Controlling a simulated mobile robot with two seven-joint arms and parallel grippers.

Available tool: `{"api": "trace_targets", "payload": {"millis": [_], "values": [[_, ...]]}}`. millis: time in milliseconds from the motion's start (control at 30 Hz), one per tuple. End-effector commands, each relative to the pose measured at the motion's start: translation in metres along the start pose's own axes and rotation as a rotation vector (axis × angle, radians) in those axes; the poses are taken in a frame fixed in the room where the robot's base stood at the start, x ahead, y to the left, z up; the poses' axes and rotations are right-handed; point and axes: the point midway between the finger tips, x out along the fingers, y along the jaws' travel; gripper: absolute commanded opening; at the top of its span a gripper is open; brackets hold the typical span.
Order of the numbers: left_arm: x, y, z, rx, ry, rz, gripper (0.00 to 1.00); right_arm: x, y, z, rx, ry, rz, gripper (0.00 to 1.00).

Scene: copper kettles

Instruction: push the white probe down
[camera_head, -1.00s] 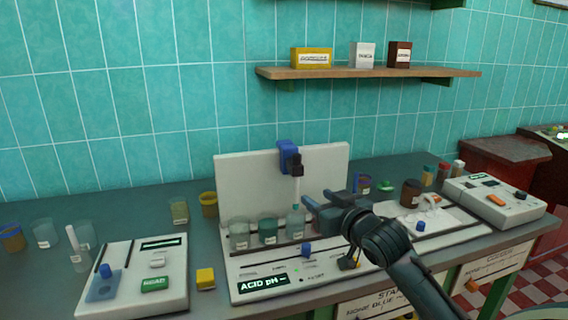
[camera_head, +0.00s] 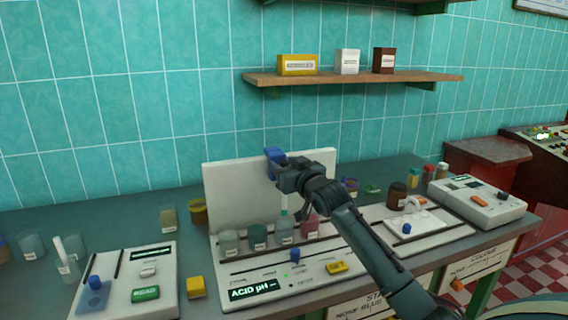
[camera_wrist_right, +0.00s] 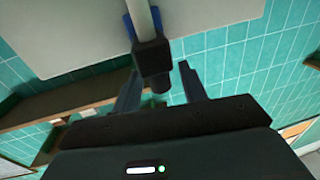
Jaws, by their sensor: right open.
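The white probe (camera_head: 284,202) hangs upright above a small beaker (camera_head: 285,232) with clear contents. Its upper part is hidden by my right gripper in the head view. In the right wrist view the white probe (camera_wrist_right: 142,18) runs through a black clamp (camera_wrist_right: 152,58) with blue parts beside it. A dark round cap (camera_wrist_right: 160,84) sits at the clamp's end. My right gripper (camera_head: 284,172) is open at the clamp's height. Its two fingers (camera_wrist_right: 161,84) stand on either side of the clamp and cap; contact cannot be told. My left gripper is not in view.
A white back panel (camera_head: 235,185) stands behind the clamp. Several beakers line the panel's front, including a pink one (camera_head: 310,226). The base reads "ACID pH" (camera_head: 255,290). A white device (camera_head: 135,282) stands left, another (camera_head: 478,203) right. A shelf (camera_head: 350,78) hangs above.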

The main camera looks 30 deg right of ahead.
Motion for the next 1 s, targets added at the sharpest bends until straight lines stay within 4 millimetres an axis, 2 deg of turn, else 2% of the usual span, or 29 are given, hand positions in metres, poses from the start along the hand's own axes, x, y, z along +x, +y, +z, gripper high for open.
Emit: {"api": "trace_targets", "payload": {"millis": [367,900,1000], "values": [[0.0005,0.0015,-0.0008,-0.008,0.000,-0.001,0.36,0.0056,-0.0002,0.0000,0.000,0.001,0.000,0.42],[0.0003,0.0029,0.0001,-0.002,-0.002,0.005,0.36,0.0054,-0.0002,0.0001,0.000,0.000,0.000,0.00],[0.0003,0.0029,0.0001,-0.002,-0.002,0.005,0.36,0.0054,-0.0002,0.0001,0.000,0.000,0.000,0.00]]}}
